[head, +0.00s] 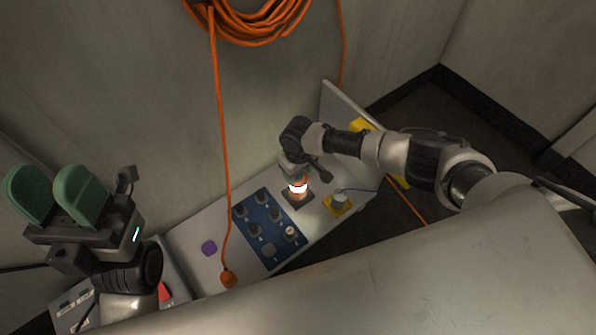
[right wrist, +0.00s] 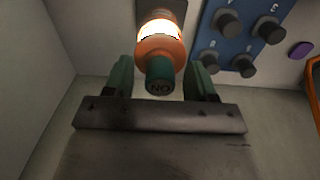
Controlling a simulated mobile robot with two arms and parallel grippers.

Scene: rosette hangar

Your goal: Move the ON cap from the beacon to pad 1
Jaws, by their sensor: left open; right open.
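The beacon (head: 298,188) glows white and orange on a dark square base on the bench. In the right wrist view the beacon (right wrist: 160,44) shows an orange collar, with the dark green ON cap (right wrist: 160,75) at its near end, its lettering upside down. My right gripper (right wrist: 160,82) is open, one green finger on each side of the cap, with gaps visible. In the head view the right gripper (head: 291,165) is at the beacon and hides the cap. My left gripper (head: 54,192) is open and empty at the left. I cannot tell which place is pad 1.
A blue panel (head: 251,212) with several dark knobs lies left of the beacon; a purple patch (head: 209,248) is further left. A yellow block (head: 338,205) with a pale knob stands right of the beacon. An orange cable (head: 222,150) hangs down across the bench.

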